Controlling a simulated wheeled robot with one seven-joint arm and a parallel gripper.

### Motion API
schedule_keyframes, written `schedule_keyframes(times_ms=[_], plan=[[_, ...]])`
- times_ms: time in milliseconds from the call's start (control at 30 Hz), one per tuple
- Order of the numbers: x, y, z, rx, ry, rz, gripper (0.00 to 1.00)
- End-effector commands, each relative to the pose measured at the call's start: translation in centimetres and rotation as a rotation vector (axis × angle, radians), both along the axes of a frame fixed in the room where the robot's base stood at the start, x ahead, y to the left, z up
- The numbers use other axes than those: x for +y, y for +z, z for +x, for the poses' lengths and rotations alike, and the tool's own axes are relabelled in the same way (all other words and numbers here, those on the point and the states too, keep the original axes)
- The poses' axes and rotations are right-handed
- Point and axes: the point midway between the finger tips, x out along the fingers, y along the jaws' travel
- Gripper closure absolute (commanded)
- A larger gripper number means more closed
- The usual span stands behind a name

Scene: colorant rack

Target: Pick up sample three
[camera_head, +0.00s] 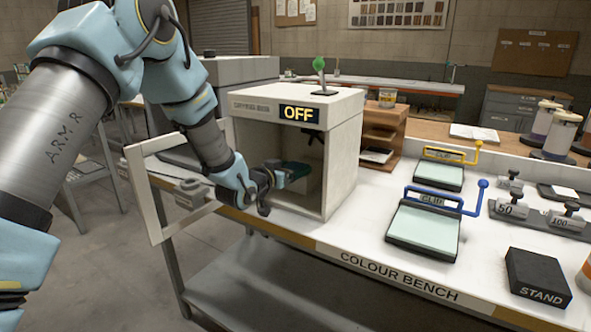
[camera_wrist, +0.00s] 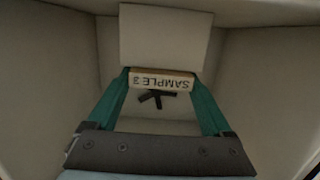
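My gripper (camera_head: 284,178) reaches through the open front of a white booth (camera_head: 341,165) in the head view. In the wrist view, the two green fingers of my gripper (camera_wrist: 161,82) stand apart with sample three (camera_wrist: 160,79) between their tips. Its light wooden edge carries the upside-down label "SAMPLE 3". A pale flat panel (camera_wrist: 165,38) shows just above the label; I cannot tell if it belongs to the sample. No clear gap shows at either finger, but firm contact cannot be made out. The sample is hidden in the head view.
The booth's framed door (camera_head: 155,205) hangs open at the left; the booth sign (camera_head: 299,114) reads OFF. Right of the booth lie a blue-handled clip board (camera_head: 424,230), a yellow-handled one (camera_head: 437,175), weights (camera_head: 510,208) and a black stand (camera_head: 537,275). A dark forked shape (camera_wrist: 157,98) shows below the label.

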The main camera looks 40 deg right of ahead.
Motion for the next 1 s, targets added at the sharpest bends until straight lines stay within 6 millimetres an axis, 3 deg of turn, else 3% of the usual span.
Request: schedule_keyframes(times_ms=[67, 500, 1000], plan=[[0.01, 0.01, 0.01, 0.000, 0.000, 0.000, 0.26], [0.02, 0.04, 0.01, 0.000, 0.000, -0.001, 0.74], [0.49, 0.83, -0.03, -0.003, 0.001, -0.003, 0.74]])
